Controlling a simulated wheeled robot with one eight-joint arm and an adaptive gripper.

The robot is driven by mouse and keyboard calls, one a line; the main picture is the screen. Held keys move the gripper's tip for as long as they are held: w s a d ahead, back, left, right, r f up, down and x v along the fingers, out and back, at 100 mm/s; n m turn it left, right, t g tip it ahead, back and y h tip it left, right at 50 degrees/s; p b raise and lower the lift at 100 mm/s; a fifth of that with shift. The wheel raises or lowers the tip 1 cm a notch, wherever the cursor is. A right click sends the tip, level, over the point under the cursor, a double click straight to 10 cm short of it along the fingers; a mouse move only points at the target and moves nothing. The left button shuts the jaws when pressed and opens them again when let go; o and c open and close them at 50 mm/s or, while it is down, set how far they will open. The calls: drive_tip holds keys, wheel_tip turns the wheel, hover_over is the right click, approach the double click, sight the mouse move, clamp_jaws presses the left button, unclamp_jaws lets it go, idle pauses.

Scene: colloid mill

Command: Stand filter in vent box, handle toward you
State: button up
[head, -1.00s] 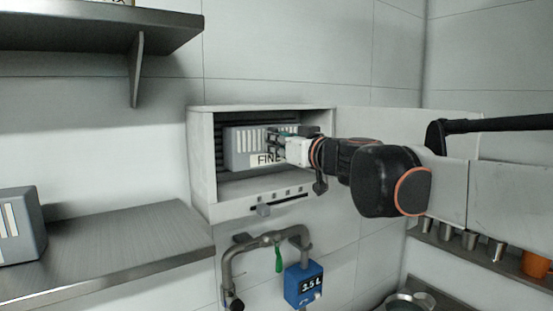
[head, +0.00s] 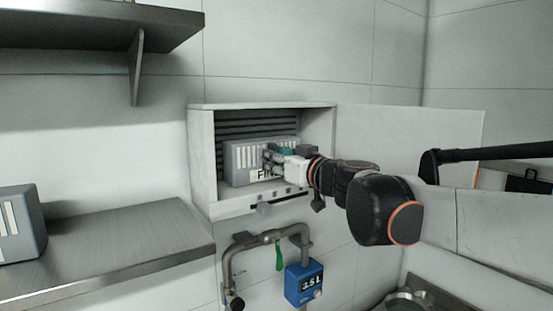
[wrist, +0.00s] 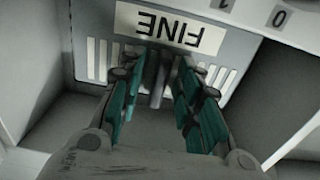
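The grey filter (head: 233,163) with a white FINE label stands upright inside the vent box (head: 202,160), low down near its floor. Its handle side, with light slots and the label, faces out of the box. In the wrist view the filter's label face (wrist: 90,15) looks upside down, and its dark handle (wrist: 157,80) sticks out toward me. My gripper (wrist: 159,85) has its fingers on both sides of the handle, with gaps showing, so it looks open around it. My gripper (head: 274,158) hides the right part of the label in the head view.
The box door (head: 410,135) is swung open to the right, behind my arm. A slider (head: 264,208) sits on the box's lower edge. A pipe with a blue 3.5 L meter (head: 304,284) is below. A steel shelf (head: 120,245) with another grey filter (head: 20,225) is at left.

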drive_tip(key=shift+r, duration=0.2)
drive_tip(key=v, duration=1.2)
drive_tip(key=s+f+g+h, duration=0.1)
drive_tip(key=s+f+g, duration=0.2)
drive_tip(key=s+f, duration=0.5)
drive_tip(key=s+d+f+m+g+h, duration=0.1)
drive_tip(key=s+d+f+m+h, duration=0.1)
drive_tip(key=f, duration=0.5)
drive_tip(key=s+d+f+m+g+h, duration=0.2)
drive_tip(key=s+d+f+h, duration=0.2)
drive_tip(key=s+d+f, duration=0.3)
drive_tip(key=s+d+f+m+g+h, duration=0.2)
drive_tip(key=s+d+f+h, duration=0.1)
drive_tip(key=f, duration=0.6)
drive_tip(key=shift+s+d+m, duration=0.4)
drive_tip(key=shift+s+d, duration=0.4)
drive_tip(key=shift+s, duration=0.35)
